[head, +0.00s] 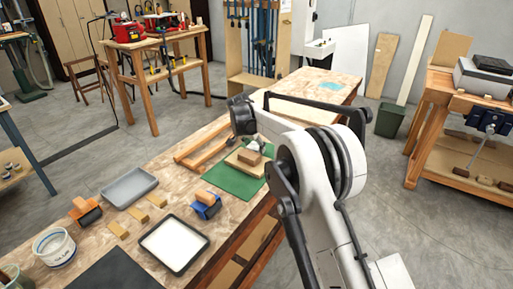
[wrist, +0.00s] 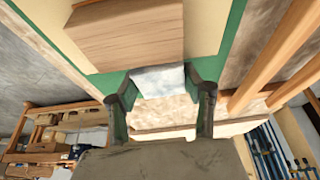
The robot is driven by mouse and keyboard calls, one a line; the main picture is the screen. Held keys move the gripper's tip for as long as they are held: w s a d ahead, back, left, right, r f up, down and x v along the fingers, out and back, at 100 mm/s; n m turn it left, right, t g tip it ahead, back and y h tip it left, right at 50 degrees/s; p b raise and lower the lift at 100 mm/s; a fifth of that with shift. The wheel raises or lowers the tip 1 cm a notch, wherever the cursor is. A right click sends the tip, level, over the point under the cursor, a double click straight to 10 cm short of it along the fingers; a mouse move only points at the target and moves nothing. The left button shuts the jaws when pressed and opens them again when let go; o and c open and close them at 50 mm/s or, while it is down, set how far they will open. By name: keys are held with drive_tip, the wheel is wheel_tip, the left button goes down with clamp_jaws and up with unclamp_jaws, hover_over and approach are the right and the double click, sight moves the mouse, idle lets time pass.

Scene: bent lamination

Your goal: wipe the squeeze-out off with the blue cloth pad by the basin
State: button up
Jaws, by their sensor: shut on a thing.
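My gripper (wrist: 162,90) is shut on a pale, whitish-grey pad-like piece (wrist: 158,80), which spans between its green-lined fingers. The pad looks pale rather than clearly blue. It is close to the end of a brown wooden block (wrist: 128,32); I cannot tell whether they touch. In the head view the block (head: 249,156) lies on a tan board (head: 236,162) on a green mat (head: 236,182), below my wrist. A shallow grey basin (head: 129,187) stands left on the bench. A flat light-blue patch (head: 332,86) lies at the bench's far end. I cannot make out any squeeze-out.
A tray of white material (head: 172,244), a white tub (head: 54,247), an orange-and-black tool (head: 85,210), a blue tool with a wooden top (head: 207,205) and several small wooden blocks stand on the near bench. Wooden strips (head: 202,142) lie beside the mat. The bench beyond is mostly clear.

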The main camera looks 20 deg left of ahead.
drive_tip(key=shift+w+a, duration=0.15)
drive_tip(key=shift+a, duration=0.4)
drive_tip(key=shift+d, duration=0.1)
drive_tip(key=shift+s+d+b, duration=0.2)
drive_tip(key=shift+d+b, duration=0.15)
drive_tip(key=shift+d, duration=0.4)
drive_tip(key=shift+d, duration=0.1)
drive_tip(key=shift+s+d+b, duration=0.2)
drive_tip(key=shift+d+b, duration=0.1)
drive_tip(key=shift+d, duration=0.4)
drive_tip(key=shift+d, duration=0.15)
drive_tip(key=shift+s+d, duration=0.15)
drive_tip(key=shift+d, duration=0.5)
drive_tip(key=shift+r, duration=0.2)
